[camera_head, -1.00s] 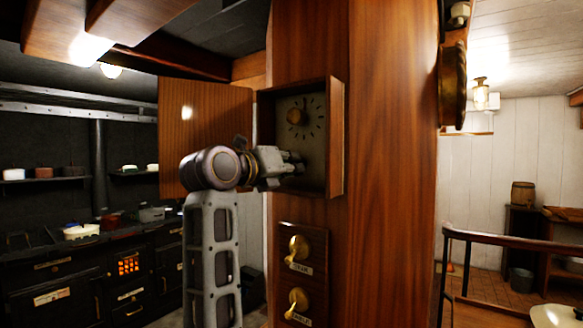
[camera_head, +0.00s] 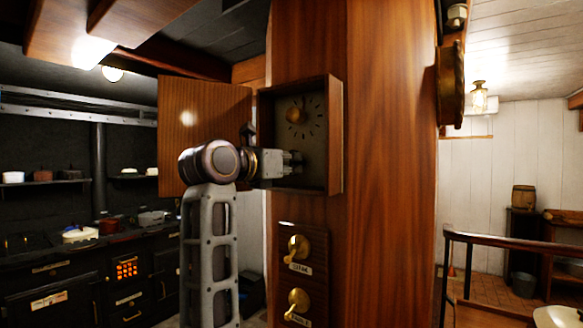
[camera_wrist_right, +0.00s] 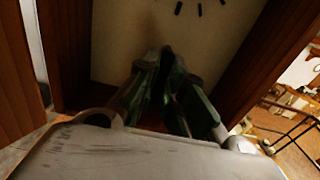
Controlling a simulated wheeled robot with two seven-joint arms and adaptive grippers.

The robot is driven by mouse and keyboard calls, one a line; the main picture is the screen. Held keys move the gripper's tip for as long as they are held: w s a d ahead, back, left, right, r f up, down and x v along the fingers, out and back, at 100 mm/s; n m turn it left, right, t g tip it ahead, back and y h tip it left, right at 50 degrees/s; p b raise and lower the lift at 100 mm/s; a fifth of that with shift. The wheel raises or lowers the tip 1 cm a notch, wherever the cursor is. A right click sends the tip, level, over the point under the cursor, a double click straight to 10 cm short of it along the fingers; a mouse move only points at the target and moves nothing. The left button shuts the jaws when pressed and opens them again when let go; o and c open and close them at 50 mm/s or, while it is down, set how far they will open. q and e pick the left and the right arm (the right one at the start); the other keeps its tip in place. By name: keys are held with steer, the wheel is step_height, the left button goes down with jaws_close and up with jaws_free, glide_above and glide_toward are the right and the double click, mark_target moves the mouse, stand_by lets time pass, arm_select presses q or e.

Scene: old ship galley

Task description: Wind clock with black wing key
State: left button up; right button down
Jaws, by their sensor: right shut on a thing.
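The clock (camera_head: 308,119) is a pale dial with dark hour marks and a brass knob, set in an open wooden case (camera_head: 336,150) on the column. Its dial also shows in the wrist view (camera_wrist_right: 120,45). My right gripper (camera_head: 297,162) reaches into the case from the left, its fingertips at the lower part of the dial. In the wrist view its fingers (camera_wrist_right: 166,55) close together in front of the dial. The black wing key is not clearly visible; it seems hidden between the dark fingertips. My left gripper is out of view.
The case's wooden door (camera_head: 205,115) stands open to the left, behind my right arm. Below the clock is a plate with brass levers (camera_head: 298,247). A round brass fitting (camera_head: 452,85) sits on the column's right side. A dark stove (camera_head: 60,285) stands at left.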

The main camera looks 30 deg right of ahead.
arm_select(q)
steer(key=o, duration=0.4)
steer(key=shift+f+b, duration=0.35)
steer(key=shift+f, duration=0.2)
arm_select(e)
steer(key=shift+f+m, duration=0.15)
steer(key=shift+m, duration=0.95)
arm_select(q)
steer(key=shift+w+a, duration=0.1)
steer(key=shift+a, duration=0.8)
arm_select(e)
steer(key=shift+d, duration=0.1)
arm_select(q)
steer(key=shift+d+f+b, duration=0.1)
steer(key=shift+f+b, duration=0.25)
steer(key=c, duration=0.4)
arm_select(e)
steer(key=shift+m, duration=1)
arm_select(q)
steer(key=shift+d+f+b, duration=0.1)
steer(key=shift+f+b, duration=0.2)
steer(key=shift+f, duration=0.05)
arm_select(e)
steer(key=shift+m, duration=1.1)
arm_select(q)
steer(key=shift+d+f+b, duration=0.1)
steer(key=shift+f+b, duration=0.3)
steer(key=shift+b, duration=0.05)
arm_select(e)
steer(key=shift+m, duration=1.5)
